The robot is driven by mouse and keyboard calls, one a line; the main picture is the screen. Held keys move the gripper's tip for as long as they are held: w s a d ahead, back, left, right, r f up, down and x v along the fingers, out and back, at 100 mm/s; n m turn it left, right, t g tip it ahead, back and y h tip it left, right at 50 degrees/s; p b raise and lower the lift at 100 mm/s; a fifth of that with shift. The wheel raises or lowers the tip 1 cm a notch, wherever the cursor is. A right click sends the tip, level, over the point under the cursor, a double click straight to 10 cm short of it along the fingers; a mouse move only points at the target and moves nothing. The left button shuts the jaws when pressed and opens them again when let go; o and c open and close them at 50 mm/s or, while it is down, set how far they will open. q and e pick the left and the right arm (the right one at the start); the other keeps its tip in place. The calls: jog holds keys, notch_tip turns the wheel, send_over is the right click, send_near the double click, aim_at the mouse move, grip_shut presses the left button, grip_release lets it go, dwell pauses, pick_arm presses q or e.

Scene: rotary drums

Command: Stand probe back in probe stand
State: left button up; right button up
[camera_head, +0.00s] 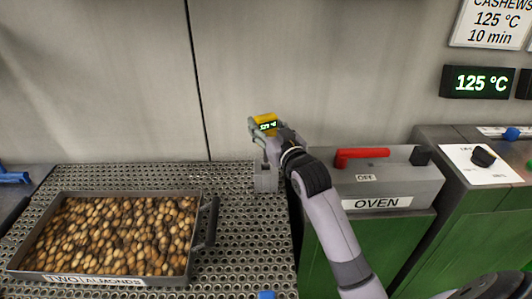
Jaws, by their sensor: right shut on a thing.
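The probe (264,119) has a yellow head with a small lit green display. My right gripper (262,131) is shut on it, at the back of the perforated table. The grey probe stand (265,179) is a small block on the table's back right part, directly below the probe in the picture. The probe's shaft is mostly hidden by the gripper, so I cannot tell whether its tip is inside the stand. My left gripper is not in view.
A tray of almonds (193,212) with a dark side handle stands on the perforated table (240,235). Right of the table is the oven box (420,183) with a red lever (362,154) and an OFF label. A wall display (478,81) reads 125 °C. The table between tray and stand is clear.

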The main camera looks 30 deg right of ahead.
aim_at(266, 162)
notch_tip(266, 162, down, 8)
jog(key=shift+f, duration=0.15)
dwell(0.3)
jog(key=o, duration=1.3)
jog(key=shift+f, duration=0.1)
jog(key=shift+s, duration=0.1)
jog(key=s, duration=0.4)
jog(key=s+b, duration=0.1)
jog(key=s, duration=0.6)
jog(key=shift+s+a, duration=0.35)
jog(key=shift+s, duration=0.05)
